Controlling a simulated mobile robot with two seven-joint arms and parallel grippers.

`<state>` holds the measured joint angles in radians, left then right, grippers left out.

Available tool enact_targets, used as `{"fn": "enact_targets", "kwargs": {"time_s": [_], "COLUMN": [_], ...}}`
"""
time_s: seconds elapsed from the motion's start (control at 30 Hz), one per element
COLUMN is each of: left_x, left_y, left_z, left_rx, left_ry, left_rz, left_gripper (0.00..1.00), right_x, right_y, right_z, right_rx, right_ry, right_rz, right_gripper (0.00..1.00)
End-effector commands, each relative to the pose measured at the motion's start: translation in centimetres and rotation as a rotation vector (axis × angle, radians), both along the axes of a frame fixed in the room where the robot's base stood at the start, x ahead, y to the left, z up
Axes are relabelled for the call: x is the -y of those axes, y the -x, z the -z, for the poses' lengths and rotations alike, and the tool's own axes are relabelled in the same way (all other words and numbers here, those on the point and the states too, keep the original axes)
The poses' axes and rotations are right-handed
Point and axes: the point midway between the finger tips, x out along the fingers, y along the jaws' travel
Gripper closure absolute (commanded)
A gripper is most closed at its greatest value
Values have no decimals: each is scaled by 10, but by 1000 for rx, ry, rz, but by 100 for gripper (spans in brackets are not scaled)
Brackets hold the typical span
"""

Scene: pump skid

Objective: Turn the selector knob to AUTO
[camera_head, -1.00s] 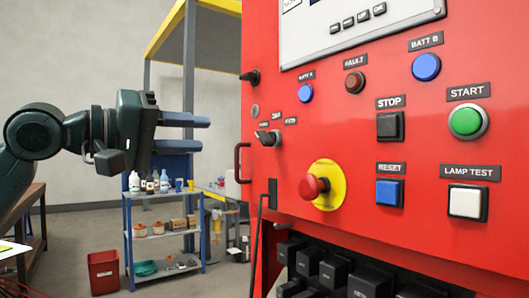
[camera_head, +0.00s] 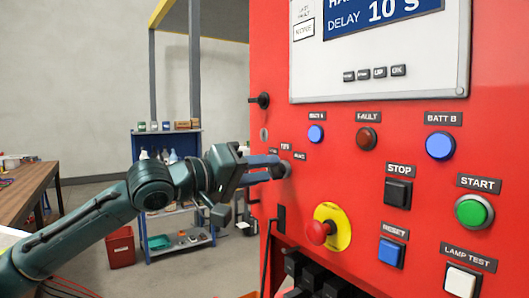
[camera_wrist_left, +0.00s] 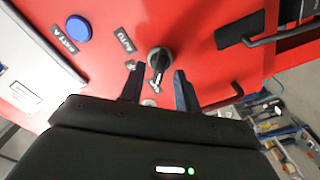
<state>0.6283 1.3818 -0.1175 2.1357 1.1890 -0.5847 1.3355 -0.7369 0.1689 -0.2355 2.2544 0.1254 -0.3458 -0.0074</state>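The selector knob (camera_head: 284,170) is on the red panel, partly hidden by my left gripper in the head view. In the left wrist view the black knob (camera_wrist_left: 158,60) shows clearly, its handle pointing down the picture toward a small label, away from the AUTO label (camera_wrist_left: 125,40). The AUTO label (camera_head: 300,156) is also up and right of the knob in the head view. My left gripper (camera_head: 270,167) is at the knob. In the wrist view its fingers (camera_wrist_left: 157,76) are open, one on each side of the handle, with gaps visible. My right gripper is not in view.
A red emergency button on a yellow plate (camera_head: 340,223) sits below right of the knob. A blue lamp (camera_head: 316,133) is above it. A black handle (camera_wrist_left: 222,97) shows near the panel edge. A blue shelf (camera_head: 143,243) and a wooden table (camera_head: 25,190) stand behind left.

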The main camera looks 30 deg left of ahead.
Motion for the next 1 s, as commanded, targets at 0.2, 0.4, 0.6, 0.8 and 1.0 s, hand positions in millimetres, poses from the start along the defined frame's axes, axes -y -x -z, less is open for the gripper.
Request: {"fn": "enact_targets", "kwargs": {"time_s": [0.2, 0.4, 0.6, 0.8, 1.0], "left_x": [5, 4, 4, 4, 4], "left_y": [-6, -7, -7, -7, -7], "left_z": [-1, 0, 0, 0, 0], "left_rx": [0, 0, 0, 0, 1], "left_ry": [-2, -2, -3, -3, -8], "left_rz": [2, 2, 2, 2, 1], "left_gripper": [68, 68, 81, 97, 100], "right_x": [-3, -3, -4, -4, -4], "right_y": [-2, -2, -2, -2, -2], "right_z": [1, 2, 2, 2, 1], "right_rx": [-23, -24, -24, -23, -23], "right_ry": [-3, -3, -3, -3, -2], "right_rz": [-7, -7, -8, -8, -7], "right_gripper": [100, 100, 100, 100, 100]}}
